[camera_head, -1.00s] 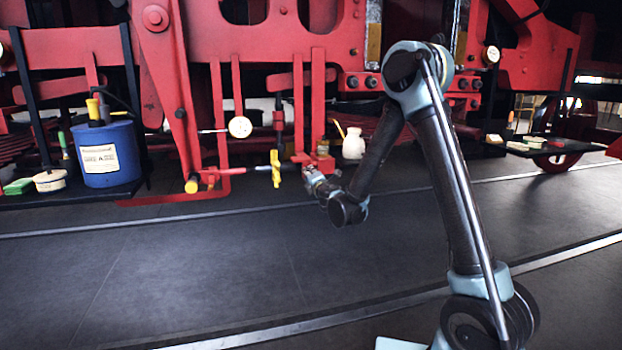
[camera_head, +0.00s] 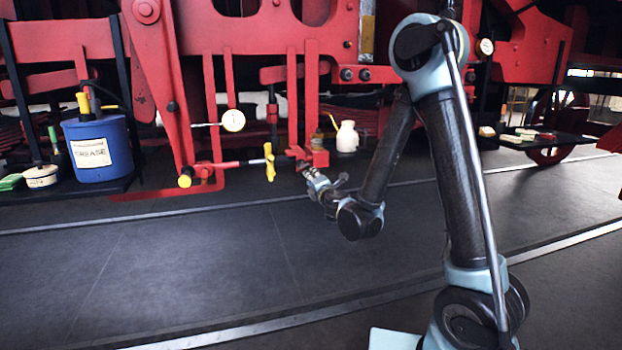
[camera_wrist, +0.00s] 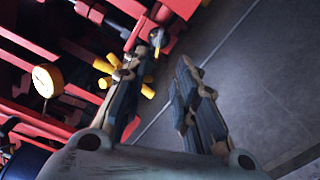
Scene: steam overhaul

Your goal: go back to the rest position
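My gripper (camera_head: 313,180) is low in front of the red machinery, just right of and below a yellow cross-shaped handle (camera_head: 269,162) on a rod. In the wrist view my gripper (camera_wrist: 158,90) has its two fingers spread apart with nothing between them. The yellow handle (camera_wrist: 124,76) shows there beyond the left finger. A small gap seems to lie between gripper and handle, but contact with the red block (camera_head: 306,157) behind the fingertips cannot be told. My arm is bent, with its elbow high on the right.
A blue grease bucket (camera_head: 97,152) stands on a dark shelf (camera_head: 70,192) at left. A dial gauge (camera_head: 233,120) sticks out left of the gripper, and a white jug (camera_head: 347,137) stands behind it. The dark floor (camera_head: 190,265) in front is clear.

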